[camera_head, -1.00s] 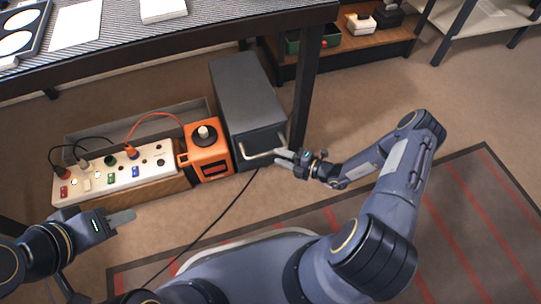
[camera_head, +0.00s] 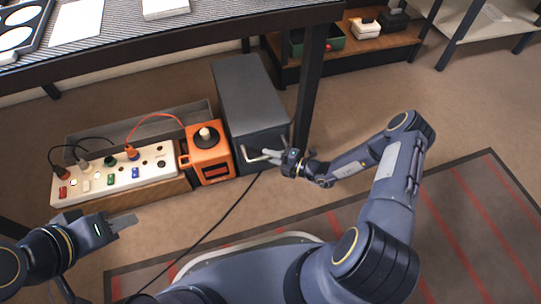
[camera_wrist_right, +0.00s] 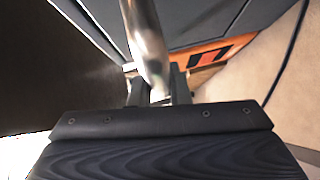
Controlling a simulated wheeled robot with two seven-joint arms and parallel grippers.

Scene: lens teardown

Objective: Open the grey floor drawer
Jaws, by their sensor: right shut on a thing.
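The grey floor drawer (camera_head: 248,92) is a dark grey box unit on the floor under the workbench, and its front looks closed. Its pale metal bar handle (camera_head: 250,159) faces me. My right gripper (camera_head: 270,156) is at the right part of this handle, shut on it. In the right wrist view the shiny handle bar (camera_wrist_right: 147,40) runs between the fingers of my right gripper (camera_wrist_right: 158,92). My left gripper (camera_head: 124,221) is at the lower left, away from the drawer, in front of the switch panel; its finger gap is not clear.
An orange device (camera_head: 208,166) stands close left of the drawer. Left of it is a white panel with plugs and switches (camera_head: 115,181). A workbench leg (camera_head: 308,95) stands right of the drawer. A black cable (camera_head: 215,223) lies on the open floor in front.

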